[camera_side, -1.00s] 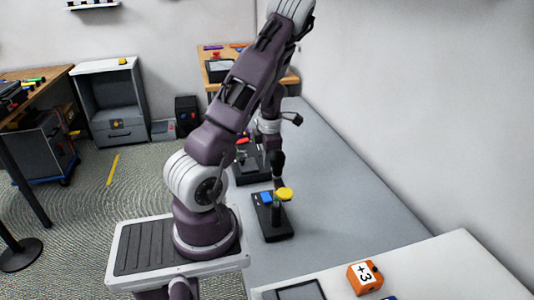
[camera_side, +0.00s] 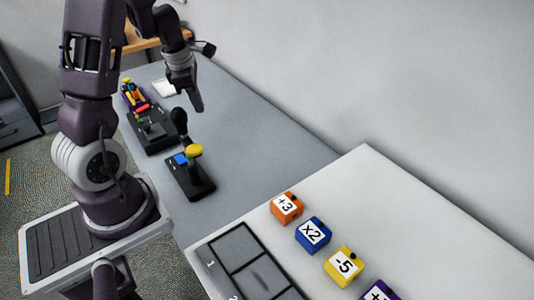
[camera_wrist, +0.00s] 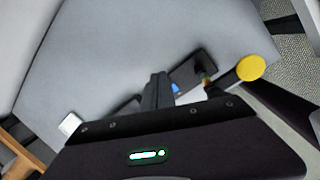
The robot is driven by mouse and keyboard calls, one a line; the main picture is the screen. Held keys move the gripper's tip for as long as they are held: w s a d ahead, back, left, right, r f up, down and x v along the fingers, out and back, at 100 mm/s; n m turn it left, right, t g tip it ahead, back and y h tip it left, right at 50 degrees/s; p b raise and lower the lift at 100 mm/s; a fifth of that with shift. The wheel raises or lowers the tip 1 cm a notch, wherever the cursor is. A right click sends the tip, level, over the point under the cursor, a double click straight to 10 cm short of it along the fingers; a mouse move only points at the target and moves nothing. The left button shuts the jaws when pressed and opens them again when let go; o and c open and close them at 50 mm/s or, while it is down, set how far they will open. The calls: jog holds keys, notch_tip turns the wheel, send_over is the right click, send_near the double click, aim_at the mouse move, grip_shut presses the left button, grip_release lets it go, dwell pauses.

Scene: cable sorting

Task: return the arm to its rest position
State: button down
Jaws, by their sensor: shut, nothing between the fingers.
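My gripper (camera_side: 196,100) hangs at the end of my arm above the grey table (camera_side: 240,110), with its fingers together and nothing held. In the wrist view the closed fingers (camera_wrist: 157,92) point out over the grey surface. A black stand with a yellow round top and a blue part (camera_side: 190,172) is on the table nearer the camera. Its yellow top (camera_wrist: 250,68) shows large at the right of the wrist view.
Another black device (camera_side: 150,130) and a holder with coloured pieces (camera_side: 133,95) stand farther back. A white item (camera_side: 164,88) lies near them. Marked cubes in orange (camera_side: 286,207), blue (camera_side: 313,235) and yellow (camera_side: 344,267) sit on a white table. The grey table's right side is clear.

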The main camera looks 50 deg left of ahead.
jog(key=w+d+r+m+t+h, duration=0.1)
jog(key=d+r+m, duration=0.4)
jog(key=d, duration=0.3)
jog(key=w+d+r+m+t+h, duration=0.1)
jog(key=w+d+r+m, duration=0.1)
jog(key=d+r+m, duration=0.4)
jog(key=s+d+r+m, duration=0.2)
jog(key=s+d+m, duration=0.4)
jog(key=m, duration=0.3)
jog(key=s+d+r+m+t+y, duration=0.1)
jog(key=s+d+r+m, duration=0.2)
jog(key=s+d+m, duration=0.4)
jog(key=s+m, duration=0.2)
jog(key=m, duration=0.1)
jog(key=shift+s+d, duration=0.25)
jog(key=shift+s, duration=0.05)
